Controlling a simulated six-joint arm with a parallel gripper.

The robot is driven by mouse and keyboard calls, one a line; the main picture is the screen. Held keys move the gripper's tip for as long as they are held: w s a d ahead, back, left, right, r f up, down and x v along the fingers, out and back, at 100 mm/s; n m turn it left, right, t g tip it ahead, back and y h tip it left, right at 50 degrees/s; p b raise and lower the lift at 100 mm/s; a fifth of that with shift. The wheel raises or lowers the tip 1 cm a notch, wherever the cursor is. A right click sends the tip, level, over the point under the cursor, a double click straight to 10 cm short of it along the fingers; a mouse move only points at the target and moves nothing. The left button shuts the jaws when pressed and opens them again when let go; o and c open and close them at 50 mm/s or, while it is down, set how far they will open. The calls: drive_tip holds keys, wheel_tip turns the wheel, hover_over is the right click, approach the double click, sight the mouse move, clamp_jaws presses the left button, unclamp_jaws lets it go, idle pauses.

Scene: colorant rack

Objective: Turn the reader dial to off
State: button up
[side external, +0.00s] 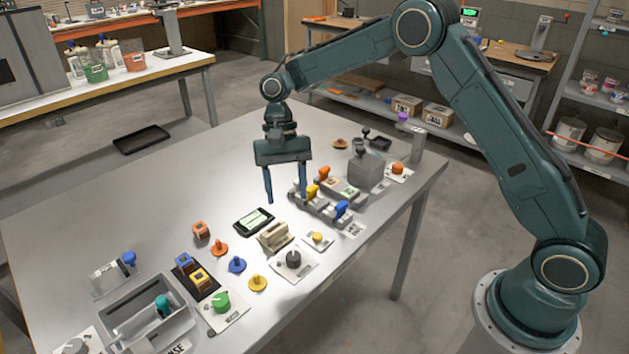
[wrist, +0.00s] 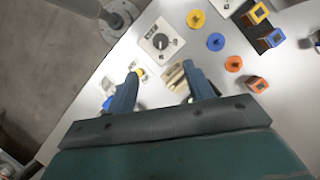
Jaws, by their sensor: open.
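A dark round dial (side external: 293,258) sits on a white plate in front of a beige slotted block (side external: 274,236); its label is too small to read, so I cannot be sure it is the reader dial. In the wrist view the same dial (wrist: 160,41) lies beyond the fingertips, with a pale pointer mark. A green dial (side external: 221,300) on its own white plate stands to the left. My gripper (side external: 285,198) is open and empty, pointing down above the table and apart from the dial. In the wrist view its fingers (wrist: 160,75) are spread, with the beige block partly hidden behind one.
A black device with a lit screen (side external: 254,221) lies left of the block. Orange, blue and yellow knobbed pieces (side external: 237,264) stand near the dials. A grey tray (side external: 150,318) is at front left. Blue- and yellow-handled fixtures (side external: 322,205) stand at right. The table's far left is clear.

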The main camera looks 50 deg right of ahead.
sight(293, 254)
drive_tip(key=shift+w+f, duration=0.15)
drive_tip(key=shift+f, duration=0.3)
drive_tip(key=shift+a, duration=0.1)
drive_tip(key=x, duration=1.3)
drive_tip(key=shift+s+f, duration=0.25)
drive_tip(key=shift+f, duration=0.1)
drive_tip(key=c, duration=1)
